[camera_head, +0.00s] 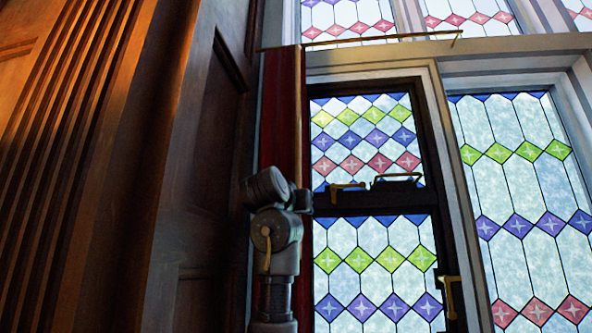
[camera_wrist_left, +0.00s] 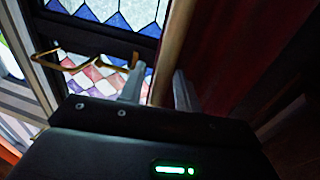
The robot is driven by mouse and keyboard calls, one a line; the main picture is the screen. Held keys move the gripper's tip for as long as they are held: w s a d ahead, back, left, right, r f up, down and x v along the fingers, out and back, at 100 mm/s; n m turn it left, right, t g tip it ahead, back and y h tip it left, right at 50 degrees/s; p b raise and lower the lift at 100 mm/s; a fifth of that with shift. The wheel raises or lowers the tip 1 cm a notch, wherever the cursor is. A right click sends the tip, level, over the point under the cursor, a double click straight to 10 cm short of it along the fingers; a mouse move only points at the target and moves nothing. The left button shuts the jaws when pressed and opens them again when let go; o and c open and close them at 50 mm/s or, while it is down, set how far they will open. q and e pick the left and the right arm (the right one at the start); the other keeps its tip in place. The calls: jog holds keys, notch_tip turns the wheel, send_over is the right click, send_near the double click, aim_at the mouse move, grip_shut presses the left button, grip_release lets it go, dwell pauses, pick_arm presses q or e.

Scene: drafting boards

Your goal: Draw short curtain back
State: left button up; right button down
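A dark red curtain (camera_head: 278,110) hangs bunched at the left side of the window, below a thin brass rail (camera_head: 370,41). A slim upright rod (camera_head: 298,120) runs down the curtain's right edge. In the left wrist view the rod (camera_wrist_left: 173,45) passes between the two fingers of my left gripper (camera_wrist_left: 158,72), with the red curtain (camera_wrist_left: 235,40) to its right. The fingers stand apart, one on each side of the rod; whether they touch it is unclear. In the head view my left wrist hides the lower curtain and the fingertips. My right gripper is not in view.
Dark wood panelling (camera_head: 205,180) stands close on the left. Brass window fittings (camera_head: 397,178) stick out from the dark casement just right of my wrist; one brass handle (camera_wrist_left: 85,58) lies near my left finger. Stained-glass panes fill the right side.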

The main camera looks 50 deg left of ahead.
aim_at(297, 178)
pick_arm(q)
jog(key=s+d+r, duration=0.1)
jog(key=r, duration=0.1)
jog(key=s+d+r+b, duration=0.1)
jog(key=r, duration=0.1)
jog(key=s+d+r+b, duration=0.1)
jog(key=r, duration=0.1)
jog(key=shift+s+d+r, duration=0.2)
jog(key=shift+d+r, duration=0.05)
jog(key=shift+r, duration=0.05)
jog(key=s+d+r+b, duration=0.2)
jog(key=s+d+r, duration=0.2)
jog(key=s+d, duration=0.2)
jog(key=shift+s+d+r+b, duration=0.15)
jog(key=shift+d+r+b, duration=0.2)
jog(key=shift+d, duration=0.1)
